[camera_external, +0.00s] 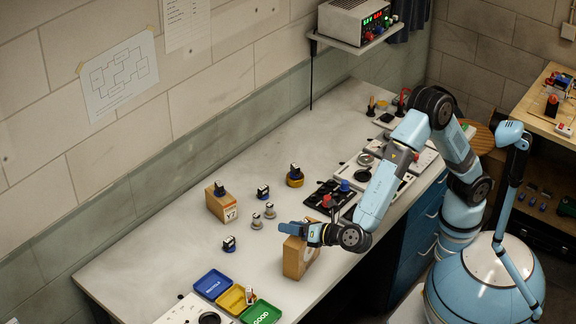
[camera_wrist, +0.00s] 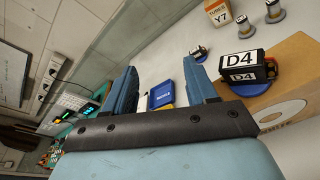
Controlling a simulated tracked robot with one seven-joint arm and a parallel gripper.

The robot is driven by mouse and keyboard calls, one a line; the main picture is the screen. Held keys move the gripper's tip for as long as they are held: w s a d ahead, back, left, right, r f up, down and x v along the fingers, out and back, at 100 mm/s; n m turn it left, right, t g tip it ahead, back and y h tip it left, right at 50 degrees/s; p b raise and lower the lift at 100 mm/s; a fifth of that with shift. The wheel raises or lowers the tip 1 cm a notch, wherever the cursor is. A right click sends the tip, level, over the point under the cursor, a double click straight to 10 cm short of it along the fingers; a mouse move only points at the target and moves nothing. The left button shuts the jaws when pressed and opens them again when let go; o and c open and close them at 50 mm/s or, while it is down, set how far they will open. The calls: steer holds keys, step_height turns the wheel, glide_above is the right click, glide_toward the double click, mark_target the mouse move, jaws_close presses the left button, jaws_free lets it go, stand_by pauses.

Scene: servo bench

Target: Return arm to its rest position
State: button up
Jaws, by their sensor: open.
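My arm reaches out over the bench (camera_external: 150,258) from the right. A black servo labelled D4 (camera_wrist: 243,66) sits on a cardboard-brown box (camera_wrist: 290,70), to the right of the right finger.
Blue (camera_external: 212,284), yellow (camera_external: 232,299) and green (camera_external: 262,313) trays lie at the front left. Black and white fixtures (camera_external: 333,196) lie under the forearm. A shelf with a power supply (camera_external: 354,20) hangs above.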

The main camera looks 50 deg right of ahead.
steer(key=w+d+r+m+g+h, duration=0.25)
steer(key=d+m, duration=0.25)
steer(key=d, duration=0.9)
steer(key=w+d+r+m+g+h, duration=0.2)
steer(key=w+d+r+m+h, duration=0.25)
steer(key=d, duration=0.85)
steer(key=w+d+r+m+g+h, duration=0.25)
steer(key=d+m, duration=0.35)
steer(key=d, duration=0.8)
steer(key=s+d+m+g+y, duration=0.1)
steer(key=s+d+m+g, duration=0.15)
steer(key=d, duration=0.55)
steer(key=s+d+m+g+y, duration=0.1)
steer(key=s+d+m, duration=0.25)
steer(key=d, duration=0.35)
steer(key=s+d+f+m+y, duration=0.1)
steer(key=s+d+m+y, duration=0.3)
steer(key=s+d+m, duration=0.4)
steer(key=shift+s+d+m, duration=0.4)
steer(key=shift+s+m, duration=0.55)
steer(key=shift+s, duration=0.4)
steer(key=shift+f+t+y, duration=0.1)
steer(key=shift+t+y, duration=0.15)
